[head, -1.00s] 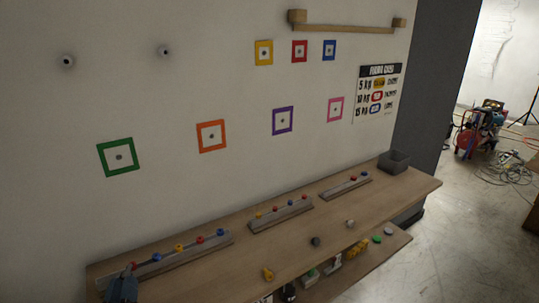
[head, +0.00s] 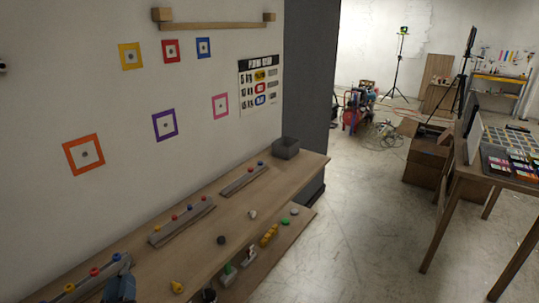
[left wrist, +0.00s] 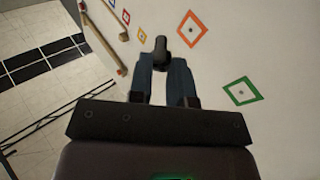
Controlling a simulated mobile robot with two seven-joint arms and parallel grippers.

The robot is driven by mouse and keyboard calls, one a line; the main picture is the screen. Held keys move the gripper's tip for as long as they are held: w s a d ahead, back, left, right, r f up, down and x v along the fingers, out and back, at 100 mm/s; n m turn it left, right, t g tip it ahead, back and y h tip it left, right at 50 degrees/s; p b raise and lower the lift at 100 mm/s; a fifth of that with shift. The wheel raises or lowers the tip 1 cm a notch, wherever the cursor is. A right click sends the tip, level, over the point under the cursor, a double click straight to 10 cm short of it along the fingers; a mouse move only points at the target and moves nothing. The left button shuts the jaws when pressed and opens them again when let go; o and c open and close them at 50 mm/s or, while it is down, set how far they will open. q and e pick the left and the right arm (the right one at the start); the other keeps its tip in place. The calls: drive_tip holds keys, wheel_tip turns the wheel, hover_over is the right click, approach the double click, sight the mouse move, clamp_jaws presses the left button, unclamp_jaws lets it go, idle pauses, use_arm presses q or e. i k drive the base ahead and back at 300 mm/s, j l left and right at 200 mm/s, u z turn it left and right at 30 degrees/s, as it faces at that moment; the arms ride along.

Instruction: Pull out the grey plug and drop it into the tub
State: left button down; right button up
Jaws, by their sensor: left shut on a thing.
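My left gripper (head: 121,287) is at the lower left of the head view, over the near end of the wooden bench. In the left wrist view my left gripper (left wrist: 172,62) is shut on a dark grey plug (left wrist: 161,46) held at its fingertips. I cannot make out this plug in the head view. The tub, a dark grey open box (head: 286,148), stands at the far end of the bench, well away from the gripper. My right gripper is not in view.
Racks with coloured pegs (head: 182,222) line the bench along the wall. A dark knob (head: 221,240), a white piece (head: 252,214) and a yellow piece (head: 177,287) lie on the bench (head: 215,265). Open floor (head: 350,220) lies right of it; a table (head: 500,172) stands beyond.

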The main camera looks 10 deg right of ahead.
sight(291, 157)
drive_tip(key=i+l, duration=0.25)
drive_tip(key=l, duration=0.15)
drive_tip(key=i+l+u, duration=0.1)
drive_tip(key=i+l, duration=0.15)
drive_tip(key=l, duration=0.15)
drive_tip(key=i+l, duration=0.2)
drive_tip(key=l, duration=0.2)
drive_tip(key=i+l, duration=0.25)
drive_tip(key=l, duration=0.15)
drive_tip(key=i+l+u, duration=0.1)
drive_tip(key=l, duration=0.3)
drive_tip(key=i+l, duration=0.35)
drive_tip(key=i+l+u, duration=0.1)
drive_tip(key=l, duration=0.4)
drive_tip(key=i+l, duration=0.3)
drive_tip(key=l, duration=0.15)
